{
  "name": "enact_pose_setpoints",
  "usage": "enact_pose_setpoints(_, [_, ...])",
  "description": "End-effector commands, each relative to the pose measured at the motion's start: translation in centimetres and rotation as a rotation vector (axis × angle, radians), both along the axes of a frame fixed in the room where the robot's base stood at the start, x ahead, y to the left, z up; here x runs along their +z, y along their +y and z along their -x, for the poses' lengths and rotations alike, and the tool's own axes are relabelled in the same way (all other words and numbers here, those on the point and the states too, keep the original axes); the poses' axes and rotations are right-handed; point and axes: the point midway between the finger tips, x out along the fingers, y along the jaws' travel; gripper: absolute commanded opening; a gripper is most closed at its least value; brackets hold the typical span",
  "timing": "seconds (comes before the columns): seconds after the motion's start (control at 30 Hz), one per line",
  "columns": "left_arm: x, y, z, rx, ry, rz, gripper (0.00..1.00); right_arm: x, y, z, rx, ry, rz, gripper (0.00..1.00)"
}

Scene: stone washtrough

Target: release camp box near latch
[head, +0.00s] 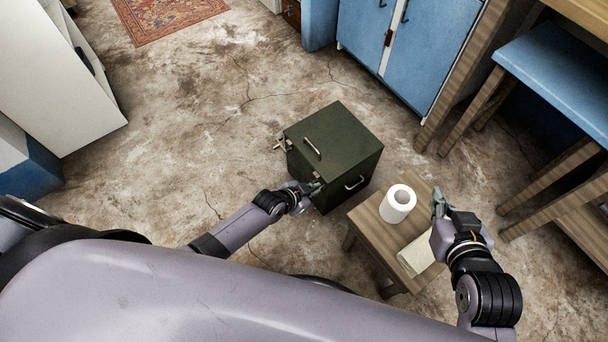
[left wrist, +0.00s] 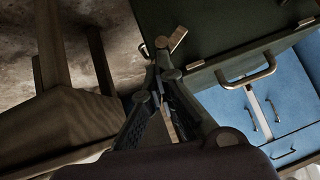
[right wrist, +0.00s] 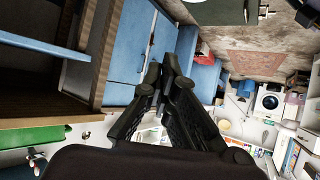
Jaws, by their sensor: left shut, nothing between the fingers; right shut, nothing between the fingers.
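The dark green camp box (head: 345,140) stands on the floor with its lid down, a handle on top and another on its right-hand side. A far latch (head: 280,145) sticks out at its left edge. My left gripper (head: 314,186) is shut at the box's near left face, by the near latch. In the left wrist view, a metal latch plate (left wrist: 178,40) shows just beyond the fingertips (left wrist: 158,52), against the box (left wrist: 215,22); I cannot tell if they touch. My right gripper (head: 438,200) is shut and empty, above the stool's right side.
A small wooden stool (head: 366,222) stands right of the box, carrying a white paper roll (head: 398,203) and a pale folded cloth (head: 417,254). Blue cabinets (head: 430,60) and a blue-topped bench (head: 560,75) stand behind and right. Floor left of the box is clear.

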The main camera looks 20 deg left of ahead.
Motion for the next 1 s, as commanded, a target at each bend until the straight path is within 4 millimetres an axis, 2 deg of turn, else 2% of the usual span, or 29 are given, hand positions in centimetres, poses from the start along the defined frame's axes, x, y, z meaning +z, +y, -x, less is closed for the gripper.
enact_pose_setpoints(0.5, [-0.9,-0.8,0.6,0.0,-0.007,-0.011,0.0,-3.0,-1.3,3.5,-0.016,0.224,0.05,0.0])
enact_pose_setpoints(1.0, [-1.4,-1.1,0.8,0.001,-0.008,-0.01,0.0,-3.4,-1.5,4.0,-0.018,0.254,0.056,0.0])
